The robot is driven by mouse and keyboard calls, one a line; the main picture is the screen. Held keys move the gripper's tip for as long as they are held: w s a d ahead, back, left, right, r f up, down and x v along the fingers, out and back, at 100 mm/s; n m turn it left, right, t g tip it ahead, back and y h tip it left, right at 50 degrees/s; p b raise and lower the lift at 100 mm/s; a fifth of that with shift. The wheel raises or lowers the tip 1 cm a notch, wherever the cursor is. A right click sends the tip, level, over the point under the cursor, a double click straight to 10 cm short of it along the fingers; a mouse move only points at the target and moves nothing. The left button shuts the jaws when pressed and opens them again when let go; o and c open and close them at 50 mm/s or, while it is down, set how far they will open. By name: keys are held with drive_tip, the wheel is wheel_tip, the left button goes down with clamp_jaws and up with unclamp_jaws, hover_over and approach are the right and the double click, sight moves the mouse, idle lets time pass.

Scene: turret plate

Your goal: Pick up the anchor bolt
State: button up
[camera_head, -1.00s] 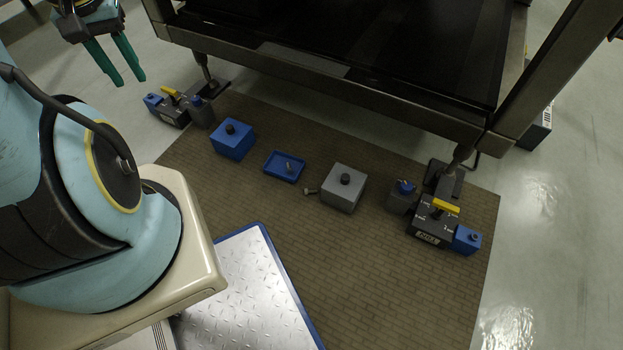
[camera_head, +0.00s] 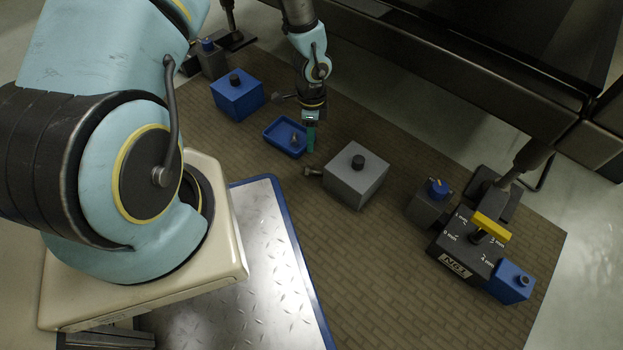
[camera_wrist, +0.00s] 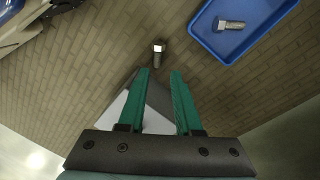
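One bolt (camera_head: 314,172) lies on the brown mat beside the grey block; in the wrist view this bolt (camera_wrist: 159,49) shows a bright head, just beyond my fingertips. A second, silver bolt (camera_head: 295,139) lies in the blue tray (camera_head: 270,138); this bolt (camera_wrist: 230,24) also shows in the wrist view at upper right. I cannot tell which is the anchor bolt. My gripper (camera_wrist: 160,72) has its two green fingers apart with nothing between them. In the head view my gripper (camera_head: 310,150) hangs above the mat between the tray and the grey block, apart from both bolts.
The grey block (camera_head: 350,187) with a black knob stands right of my gripper, partly under the fingers in the wrist view. A blue block (camera_head: 235,100) stands left. A dark machine frame (camera_head: 440,90) overhangs the back. A dark unit with yellow handle (camera_head: 468,240) stands right.

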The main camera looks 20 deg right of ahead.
drive_tip(key=b, duration=0.3)
hover_over(312, 171)
drive_tip(key=w, duration=0.1)
wheel_tip(312, 171, down, 6)
drive_tip(key=shift+w+d+f, duration=0.1)
drive_tip(key=f+b, duration=0.2)
drive_tip(key=f, duration=0.1)
drive_tip(key=s+f+b, duration=0.1)
drive_tip(key=f, duration=0.1)
drive_tip(key=shift+b, duration=0.35)
drive_tip(key=shift+r, duration=0.1)
drive_tip(key=shift+c, duration=0.3)
clamp_jaws()
